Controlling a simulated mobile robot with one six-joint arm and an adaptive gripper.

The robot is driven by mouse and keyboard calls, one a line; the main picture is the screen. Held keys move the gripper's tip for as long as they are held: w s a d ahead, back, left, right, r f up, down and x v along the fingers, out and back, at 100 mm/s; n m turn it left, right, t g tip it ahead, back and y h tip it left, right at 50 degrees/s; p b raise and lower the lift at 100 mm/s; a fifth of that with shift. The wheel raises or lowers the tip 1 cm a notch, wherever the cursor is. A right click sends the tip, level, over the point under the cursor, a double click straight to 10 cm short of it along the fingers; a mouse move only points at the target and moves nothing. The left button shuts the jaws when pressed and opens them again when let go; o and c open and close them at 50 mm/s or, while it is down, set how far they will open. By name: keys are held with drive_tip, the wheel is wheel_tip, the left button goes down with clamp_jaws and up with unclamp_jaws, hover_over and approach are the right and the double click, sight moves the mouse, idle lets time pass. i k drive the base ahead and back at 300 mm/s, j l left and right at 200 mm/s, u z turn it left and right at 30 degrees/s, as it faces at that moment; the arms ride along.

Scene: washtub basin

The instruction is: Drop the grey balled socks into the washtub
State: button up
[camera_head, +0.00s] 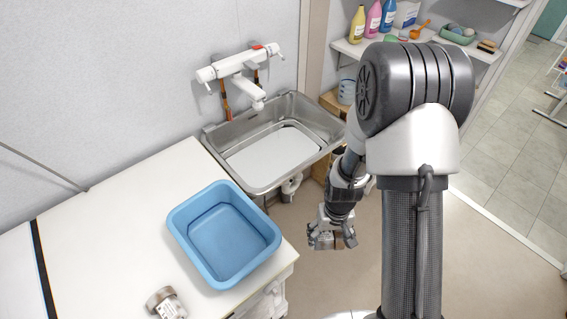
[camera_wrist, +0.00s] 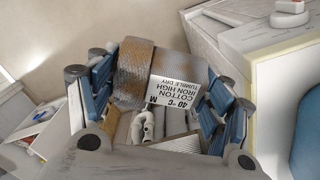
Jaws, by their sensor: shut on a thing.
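My gripper (camera_head: 332,238) hangs in the open to the right of the counter, below the sink's front edge. It is shut on a grey-brown fabric roll, which looks like the grey balled socks (camera_wrist: 134,70), with a white care label facing the wrist camera. In the wrist view the blue-padded fingers (camera_wrist: 155,88) stand on both sides of it. The washtub (camera_head: 190,243) is a blue rectangular basin on the white counter, left of my gripper, and looks empty. Part of it shows at the right edge of the wrist view (camera_wrist: 308,135).
A similar grey-brown labelled item (camera_head: 165,303) lies on the counter (camera_head: 95,240) in front of the washtub. A metal sink (camera_head: 220,137) with a white tap (camera_head: 240,68) stands behind. A shelf (camera_head: 345,47) with bottles is at the back right.

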sight(274, 162)
drive_tip(key=i+l, duration=0.3)
drive_tip(key=l, duration=0.15)
drive_tip(key=i+l, duration=0.3)
drive_tip(key=l, duration=0.15)
drive_tip(key=i+l, duration=0.3)
drive_tip(key=l, duration=0.15)
drive_tip(key=i+l+u, duration=0.2)
drive_tip(key=l+u, duration=0.15)
drive_tip(key=i+l+u, duration=0.15)
drive_tip(key=l+u, duration=0.2)
drive_tip(key=i+l+u, duration=0.1)
drive_tip(key=l+u, duration=0.25)
drive_tip(key=l, duration=0.15)
drive_tip(key=i+j+u, duration=0.2)
drive_tip(key=u, duration=0.25)
drive_tip(key=i+u, duration=0.3)
drive_tip(key=u, duration=0.2)
drive_tip(key=i, duration=0.45)
